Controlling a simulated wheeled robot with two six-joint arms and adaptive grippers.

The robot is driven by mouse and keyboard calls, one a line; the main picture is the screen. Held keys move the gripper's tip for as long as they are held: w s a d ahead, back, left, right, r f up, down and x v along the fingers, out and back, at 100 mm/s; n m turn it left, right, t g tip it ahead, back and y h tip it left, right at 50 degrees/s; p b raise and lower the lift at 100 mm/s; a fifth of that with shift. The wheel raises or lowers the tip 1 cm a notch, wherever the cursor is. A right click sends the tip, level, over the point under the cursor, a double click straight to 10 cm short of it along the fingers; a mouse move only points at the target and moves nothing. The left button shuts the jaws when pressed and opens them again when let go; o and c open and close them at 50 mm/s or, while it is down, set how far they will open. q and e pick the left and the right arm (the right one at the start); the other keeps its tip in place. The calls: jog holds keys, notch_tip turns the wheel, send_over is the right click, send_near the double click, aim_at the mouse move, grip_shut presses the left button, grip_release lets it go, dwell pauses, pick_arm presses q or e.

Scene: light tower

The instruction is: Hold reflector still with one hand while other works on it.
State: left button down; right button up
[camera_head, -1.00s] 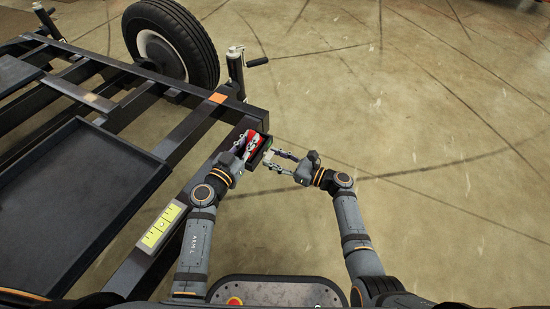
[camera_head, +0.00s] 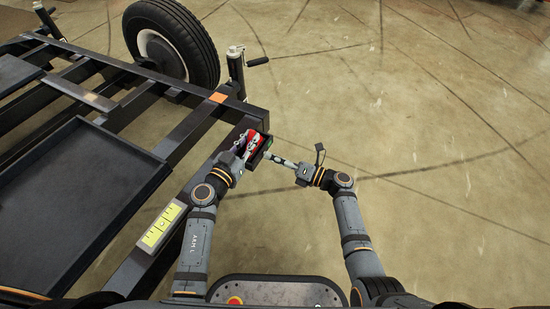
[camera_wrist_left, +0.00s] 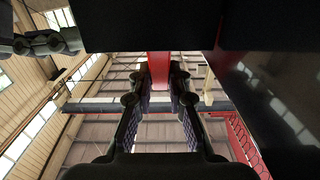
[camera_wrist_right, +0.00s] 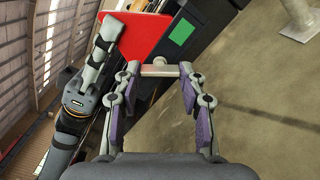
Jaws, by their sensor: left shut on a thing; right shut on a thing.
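The reflector (camera_head: 254,138) is a red triangular plate at the near corner of the dark trailer frame; the right wrist view shows its red face (camera_wrist_right: 133,36). My left gripper (camera_head: 243,147) is at its left side, shut on it; in the left wrist view a red strip (camera_wrist_left: 159,72) stands between the fingers. My right gripper (camera_head: 270,160) reaches in from the right. In the right wrist view its fingertips are closed on a small pale bar-shaped piece (camera_wrist_right: 160,71), just below the reflector. I cannot tell whether this piece is fixed to the reflector.
A dark block with a green square (camera_wrist_right: 181,31) is beside the reflector. The trailer frame (camera_head: 190,135) and a dark tray (camera_head: 80,200) fill the left. A yellow-green label panel (camera_head: 160,226) lies on the near beam. A jack with a handle (camera_head: 237,70) and a tyre (camera_head: 185,45) stand behind. The floor at right is clear.

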jog(key=shift+s+f+m, duration=0.1)
jog(key=shift+f+m, duration=0.05)
jog(key=shift+m, duration=1.45)
pick_arm(q)
jog(key=shift+d, duration=0.1)
pick_arm(e)
jog(key=o, duration=1.2)
jog(key=shift+d, duration=0.1)
jog(key=shift+c, duration=0.2)
jog(key=v, duration=1.2)
